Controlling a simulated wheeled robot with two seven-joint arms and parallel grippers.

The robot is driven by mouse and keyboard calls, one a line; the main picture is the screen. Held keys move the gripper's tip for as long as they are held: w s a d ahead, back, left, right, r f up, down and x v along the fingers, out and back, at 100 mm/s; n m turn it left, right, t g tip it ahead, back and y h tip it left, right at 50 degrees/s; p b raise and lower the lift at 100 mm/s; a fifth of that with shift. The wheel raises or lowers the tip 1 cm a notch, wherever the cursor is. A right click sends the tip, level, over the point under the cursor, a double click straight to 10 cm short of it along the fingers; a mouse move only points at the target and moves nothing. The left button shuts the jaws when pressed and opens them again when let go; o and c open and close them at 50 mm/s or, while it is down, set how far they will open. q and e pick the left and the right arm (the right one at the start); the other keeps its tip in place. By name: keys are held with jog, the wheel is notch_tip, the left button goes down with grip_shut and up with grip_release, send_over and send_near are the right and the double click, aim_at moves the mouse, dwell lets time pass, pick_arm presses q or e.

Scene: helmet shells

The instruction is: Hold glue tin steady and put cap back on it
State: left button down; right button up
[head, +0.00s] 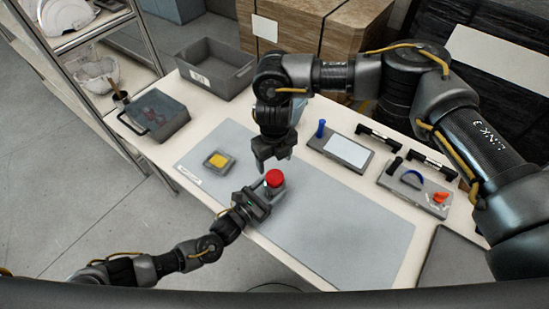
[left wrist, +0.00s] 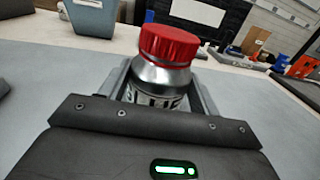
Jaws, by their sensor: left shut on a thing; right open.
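The glue tin (left wrist: 160,78) is a silver can with a label, standing upright near the front of the grey mat (head: 345,225). The red cap (head: 274,178) is seated on its top and also shows in the left wrist view (left wrist: 169,43). My left gripper (head: 262,197) is shut on the tin from the front left, a finger on each side of it. Its fingers hide part of the tin's lower body. My right gripper (head: 272,162) is open and empty, pointing down just behind and above the cap, apart from it. It does not show in the left wrist view.
A small tray with a yellow pad (head: 217,160) lies left of the tin. A blue-grey container (left wrist: 92,14) stands behind. A grey bin (head: 215,68) and a dark box (head: 155,115) are at the back left. Tool trays (head: 341,150) line the back right. The mat's right side is clear.

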aim_at(274, 176)
jog(key=shift+f, duration=0.1)
jog(key=shift+f, duration=3.9)
